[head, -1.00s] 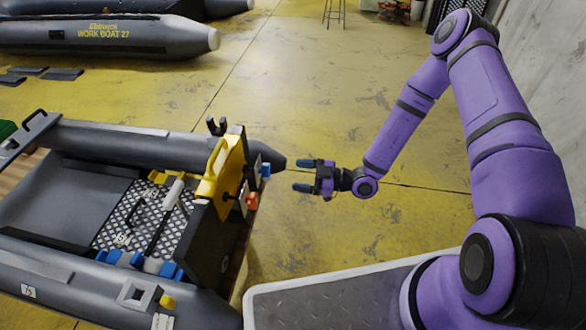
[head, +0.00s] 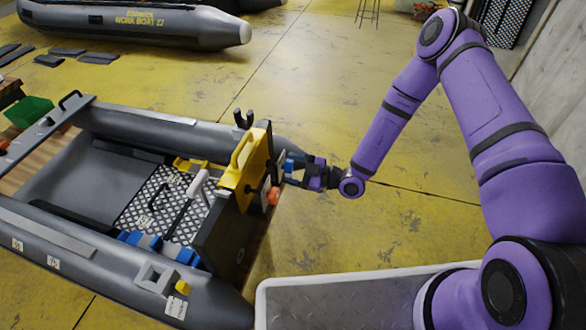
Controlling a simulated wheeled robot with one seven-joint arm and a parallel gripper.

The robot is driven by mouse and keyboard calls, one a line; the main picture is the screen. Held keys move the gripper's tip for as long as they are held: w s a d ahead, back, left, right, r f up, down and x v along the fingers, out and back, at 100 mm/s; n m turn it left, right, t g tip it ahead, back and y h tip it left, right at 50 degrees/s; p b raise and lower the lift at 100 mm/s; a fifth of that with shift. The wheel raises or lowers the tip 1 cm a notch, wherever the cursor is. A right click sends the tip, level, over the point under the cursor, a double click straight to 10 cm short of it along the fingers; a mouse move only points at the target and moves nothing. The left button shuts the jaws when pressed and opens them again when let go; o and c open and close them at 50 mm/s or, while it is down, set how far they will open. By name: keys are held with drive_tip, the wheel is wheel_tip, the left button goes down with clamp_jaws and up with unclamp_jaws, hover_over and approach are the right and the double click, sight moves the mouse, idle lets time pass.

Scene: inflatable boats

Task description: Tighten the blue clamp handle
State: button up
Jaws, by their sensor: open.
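The small blue clamp handle (head: 288,166) sticks out on the right side of the yellow bracket (head: 246,160) at the grey inflatable boat's transom. My gripper (head: 291,168) is open and reaches in from the right, level with the handle. Its dark teal fingertips overlap the handle in the picture, one above and one below. The fingers hide part of the handle. I cannot tell whether they touch it. An orange handle (head: 273,196) sits just below and left of the blue one.
The near boat (head: 80,255) fills the left, with a black transom board (head: 225,240). A grey metal platform edge (head: 350,285) lies at the bottom. Another work boat (head: 140,27) lies at the back. The yellow floor right of the bracket is clear.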

drive_tip(key=n, duration=0.4)
drive_tip(key=shift+s+a, duration=0.1)
drive_tip(key=n, duration=0.4)
drive_tip(key=shift+n, duration=0.4)
drive_tip(key=n, duration=1.9)
clamp_jaws()
idle(0.8)
